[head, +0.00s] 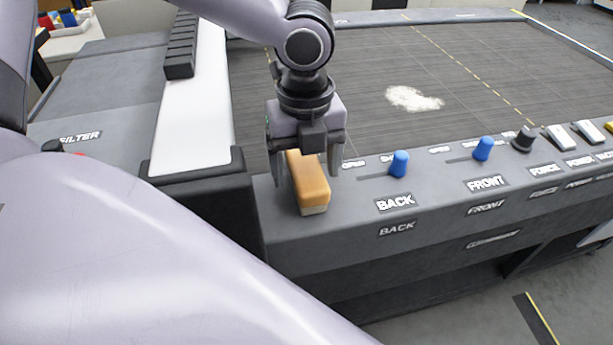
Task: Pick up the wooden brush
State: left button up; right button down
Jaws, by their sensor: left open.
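The wooden brush (311,187) is an orange-brown block with a pale underside. It rests on the grey front panel (350,229) of the machine, left of the blue BACK knob. My left gripper (305,167) points down over the brush, with one finger on each side of it. The jaws are open, and the palm hides the far end of the brush. I cannot tell whether a finger touches it. My right gripper is not in view.
A blue BACK knob (399,164) stands close on the right, with a blue FRONT knob (483,149) and a black knob (525,138) farther right. A dark slatted bed (350,80) with a pale powder patch (414,98) lies behind. A black-capped white rail (208,110) is left.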

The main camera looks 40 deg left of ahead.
pick_arm(q)
jog(key=shift+f, duration=0.15)
jog(key=shift+c, duration=0.4)
jog(key=c, duration=1)
notch_tip(320, 180, up, 28)
jog(key=p, duration=0.4)
jog(key=shift+p, duration=0.3)
